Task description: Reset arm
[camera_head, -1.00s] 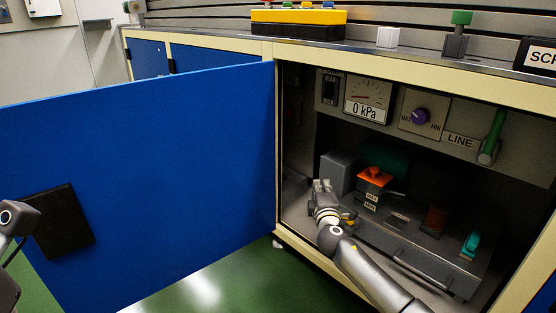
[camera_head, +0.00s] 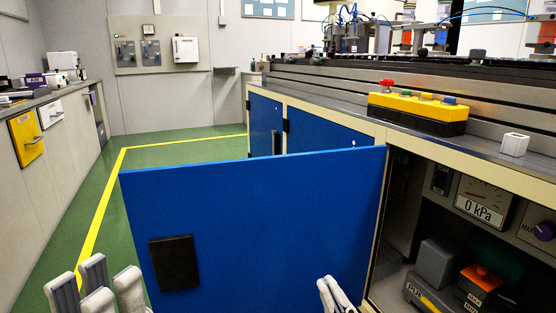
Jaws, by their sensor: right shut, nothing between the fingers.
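My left gripper (camera_head: 95,287) is at the bottom left with its fingers spread and nothing between them. My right gripper (camera_head: 337,296) is at the bottom middle, in front of the blue door's lower right part. Its fingers are closed together and empty. The lower parts of both grippers are cut off by the bottom edge. Both grippers point upward in the picture. The blue cabinet door (camera_head: 255,220) stands wide open, with a black pad (camera_head: 174,263) on it.
The open cabinet at right holds a 0 kPa gauge (camera_head: 483,203), a grey block (camera_head: 437,262) and an orange-topped part (camera_head: 481,280). A yellow button box (camera_head: 417,112) and a white cube (camera_head: 514,145) stand on the counter. Green floor is clear at left.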

